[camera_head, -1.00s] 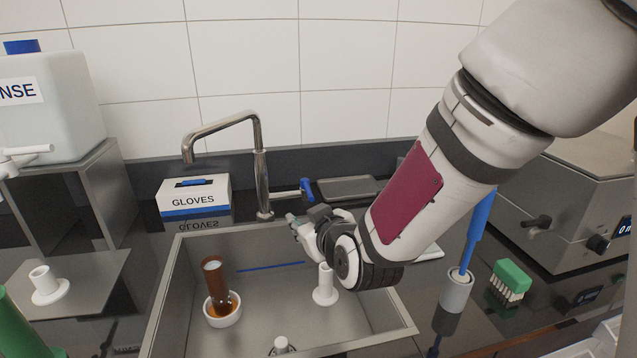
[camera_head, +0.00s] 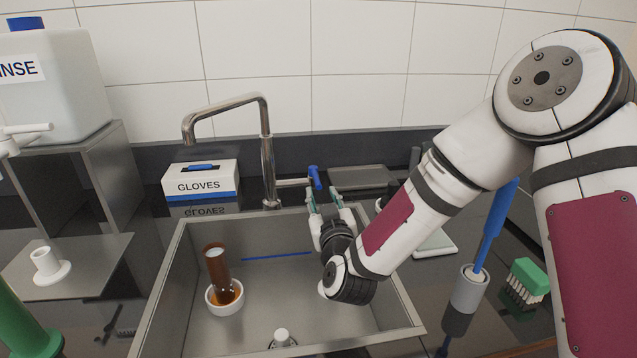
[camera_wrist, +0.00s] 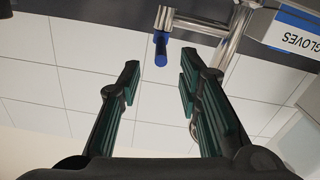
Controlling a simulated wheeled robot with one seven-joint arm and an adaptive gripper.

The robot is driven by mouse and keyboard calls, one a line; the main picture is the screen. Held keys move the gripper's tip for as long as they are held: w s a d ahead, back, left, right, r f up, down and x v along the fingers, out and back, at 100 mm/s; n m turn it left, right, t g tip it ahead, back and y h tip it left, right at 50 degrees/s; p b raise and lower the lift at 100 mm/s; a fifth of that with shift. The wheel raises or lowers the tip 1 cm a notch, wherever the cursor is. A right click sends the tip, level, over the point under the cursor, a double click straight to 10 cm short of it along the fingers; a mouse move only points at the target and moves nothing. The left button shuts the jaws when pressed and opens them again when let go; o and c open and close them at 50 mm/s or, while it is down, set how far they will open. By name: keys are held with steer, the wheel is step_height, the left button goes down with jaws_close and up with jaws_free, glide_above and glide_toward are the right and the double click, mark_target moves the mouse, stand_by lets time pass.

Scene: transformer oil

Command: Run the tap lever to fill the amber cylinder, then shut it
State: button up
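The amber cylinder (camera_head: 217,265) stands in a white dish (camera_head: 224,307) in the left part of the sink, with amber colour at its base. The metal tap (camera_head: 267,160) rises behind the sink, its spout bent over to the left. Its blue-tipped lever (camera_head: 315,178) sticks out to the right; the blue tip also shows in the wrist view (camera_wrist: 160,50). My gripper (camera_head: 326,196) is open and empty just in front of the lever. In the wrist view the fingertips (camera_wrist: 160,74) lie to either side of the blue tip, apart from it.
A gloves box (camera_head: 200,184) stands left of the tap, a grey tray (camera_head: 362,177) to its right. The sink (camera_head: 175,265) has a white stopper-like piece (camera_head: 282,338) at the front. A blue-handled brush in a holder (camera_head: 468,290) and a green brush (camera_head: 528,280) stand at the right.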

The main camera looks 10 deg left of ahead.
mark_target(318, 179)
steer(key=x, duration=0.7)
steer(key=shift+w+a, duration=0.15)
steer(key=shift+w, duration=0.15)
jaws_close()
